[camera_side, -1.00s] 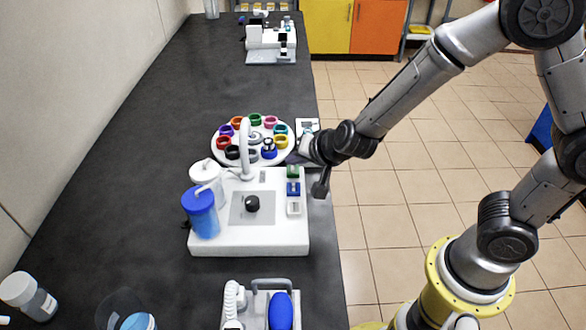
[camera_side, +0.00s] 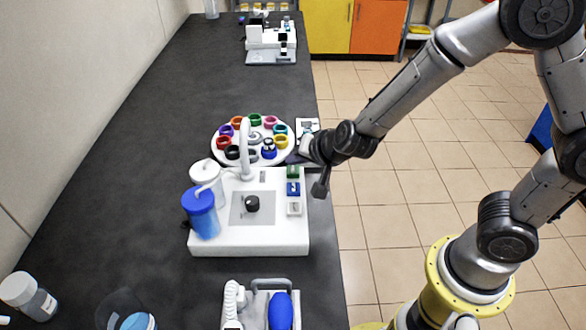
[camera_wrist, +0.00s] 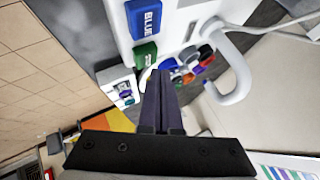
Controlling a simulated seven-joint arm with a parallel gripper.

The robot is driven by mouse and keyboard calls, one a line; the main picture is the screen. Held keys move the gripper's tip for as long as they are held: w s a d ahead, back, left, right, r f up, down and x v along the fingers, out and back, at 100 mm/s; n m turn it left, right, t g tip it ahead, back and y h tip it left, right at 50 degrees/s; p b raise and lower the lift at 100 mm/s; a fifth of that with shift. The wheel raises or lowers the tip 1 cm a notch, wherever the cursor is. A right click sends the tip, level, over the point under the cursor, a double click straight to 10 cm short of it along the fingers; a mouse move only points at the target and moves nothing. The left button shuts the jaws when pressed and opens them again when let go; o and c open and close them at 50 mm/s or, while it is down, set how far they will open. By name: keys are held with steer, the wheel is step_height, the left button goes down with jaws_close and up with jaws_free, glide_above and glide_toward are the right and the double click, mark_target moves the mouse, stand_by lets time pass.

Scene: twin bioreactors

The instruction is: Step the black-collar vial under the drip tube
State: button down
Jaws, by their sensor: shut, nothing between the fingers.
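The black-collar vial (camera_side: 232,152) sits at the near left of the round white carousel (camera_side: 214,139), among vials with other collar colours. The white drip tube (camera_side: 245,145) rises from the white base unit and arches toward the carousel; its hooked end shows in the wrist view (camera_wrist: 240,85). I cannot tell which vial lies under its mouth. My gripper (camera_side: 294,158) is at the carousel's right edge, close to the unit's green button (camera_side: 292,171) and blue button (camera_side: 293,188). In the wrist view its dark fingers (camera_wrist: 160,75) are shut together and empty, near the green button (camera_wrist: 145,55).
A small white device (camera_side: 308,126) stands beyond my gripper. The dark bench (camera_side: 150,150) is clear to the left.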

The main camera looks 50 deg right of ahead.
mark_target(296, 172)
steer(key=shift+f, duration=0.1)
steer(key=shift+f, duration=0.3)
steer(key=shift+f, duration=0.45)
stand_by(1.0)
steer(key=shift+r, duration=3.35)
steer(key=shift+d, duration=0.1)
